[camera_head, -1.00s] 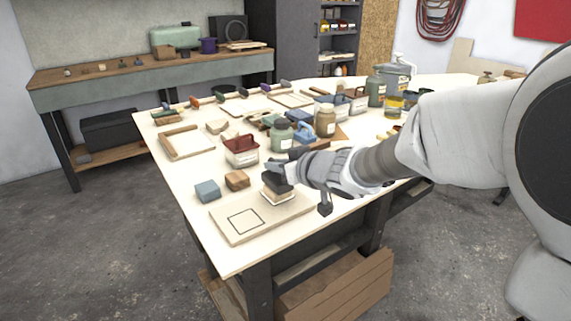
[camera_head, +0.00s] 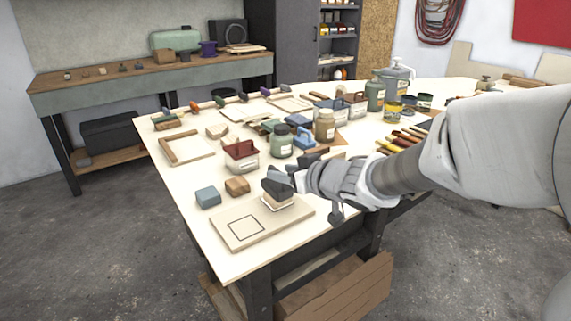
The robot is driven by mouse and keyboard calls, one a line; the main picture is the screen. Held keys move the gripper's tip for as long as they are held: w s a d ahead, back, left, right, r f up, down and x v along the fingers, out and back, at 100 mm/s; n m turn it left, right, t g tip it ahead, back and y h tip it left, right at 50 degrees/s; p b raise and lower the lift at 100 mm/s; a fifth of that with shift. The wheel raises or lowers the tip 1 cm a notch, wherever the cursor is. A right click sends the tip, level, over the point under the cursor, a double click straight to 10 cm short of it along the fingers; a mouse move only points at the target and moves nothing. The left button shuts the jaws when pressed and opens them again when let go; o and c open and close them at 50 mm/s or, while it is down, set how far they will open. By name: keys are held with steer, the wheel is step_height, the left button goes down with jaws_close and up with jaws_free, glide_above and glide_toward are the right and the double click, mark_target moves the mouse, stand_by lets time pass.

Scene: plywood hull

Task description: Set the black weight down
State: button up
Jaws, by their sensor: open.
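My gripper (camera_head: 280,178) reaches in from the right over the near part of the table and is open. A dark block, which looks like the black weight (camera_head: 274,187), is at its fingertips, on top of a tan block (camera_head: 279,201). The fingers partly hide it, and I cannot tell whether they touch it. The tan block stands near the right part of a pale board (camera_head: 222,232), inside or on a light square edge. A black square outline (camera_head: 245,227) on the left part of the board is empty.
A blue-grey block (camera_head: 208,197) and a brown block (camera_head: 237,187) stand just behind the board. A red-topped container (camera_head: 241,155), a green jar (camera_head: 281,142) and a brown jar (camera_head: 325,125) stand farther back. The table's left front corner is bare.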

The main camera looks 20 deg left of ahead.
steer(key=s+d+r+m+t+h+p, duration=0.1)
steer(key=s+d+r+m+h, duration=0.15)
steer(key=d, duration=0.65)
steer(key=s+d+r+m+t+h+p, duration=0.1)
steer(key=s+d+r+m+h, duration=0.2)
steer(key=d, duration=0.6)
steer(key=s+d+r+m+h+p, duration=0.1)
steer(key=s+d+r+m+h, duration=0.1)
steer(key=d+h, duration=0.5)
steer(key=s+d+f+m+g+y, duration=0.1)
steer(key=s+d+f+g, duration=0.1)
steer(key=s, duration=0.6)
steer(key=s+d+f+m+g+y, duration=0.1)
steer(key=s+d+f+g, duration=0.1)
steer(key=s, duration=0.7)
steer(key=shift+s+d+f+g, duration=0.15)
steer(key=shift+s+f+g, duration=0.1)
steer(key=shift+g, duration=0.45)
step_height(320, 180, up, 12)
steer(key=p, duration=1.2)
steer(key=shift+r, duration=0.25)
